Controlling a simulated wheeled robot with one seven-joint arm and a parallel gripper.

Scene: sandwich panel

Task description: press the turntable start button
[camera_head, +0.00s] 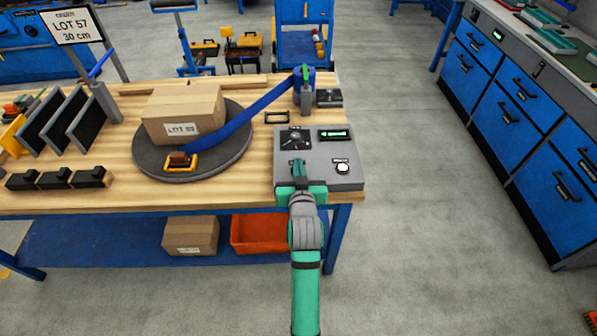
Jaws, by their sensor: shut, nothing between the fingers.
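A grey control box (348,150) sits at the right front corner of the wooden workbench. On its top are a black dial plate (295,140), a small lit green display (334,134) and a round white button (343,168) with a dark rim. My gripper (298,165) is shut and empty. It reaches over the left part of the box, left of the white button and just in front of the dial plate. I cannot tell whether its tips touch the box. The grey round turntable (150,158) stands left of the box and carries a cardboard box (183,112).
Black blocks (55,180) and upright dark panels (65,125) stand at left. A black frame (277,117) lies behind the control box.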

